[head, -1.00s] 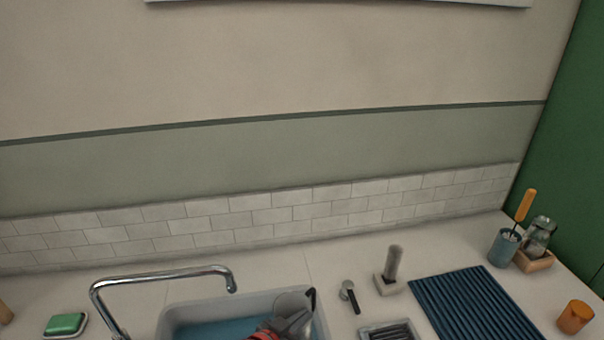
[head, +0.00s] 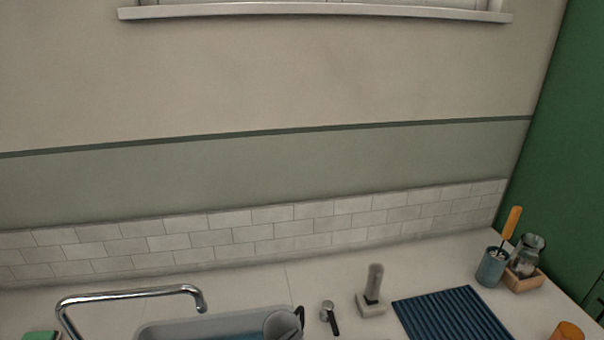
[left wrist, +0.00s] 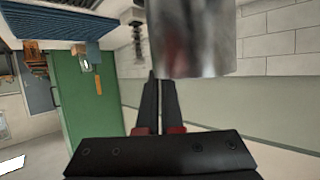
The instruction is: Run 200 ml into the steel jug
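The steel jug (head: 282,324) shows at the right end of the sink in the head view, cut by the bottom edge. A dark part, apparently its handle, stands at its right side. In the left wrist view the jug (left wrist: 190,40) fills the top middle, close to my left gripper (left wrist: 157,78). Its dark fingers are nearly together beside the jug and appear shut on its handle, though the contact is partly hidden. The chrome tap (head: 130,294) has its spout left of the jug, not above it. My right gripper is in neither view.
The sink (head: 215,322) is at the bottom of the head view. Right of it are a small black-handled tool (head: 329,316), a brush in a holder (head: 372,304), a blue ribbed mat (head: 452,318), a blue cup (head: 492,266), a glass jar (head: 527,252) and an orange cup (head: 567,331).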

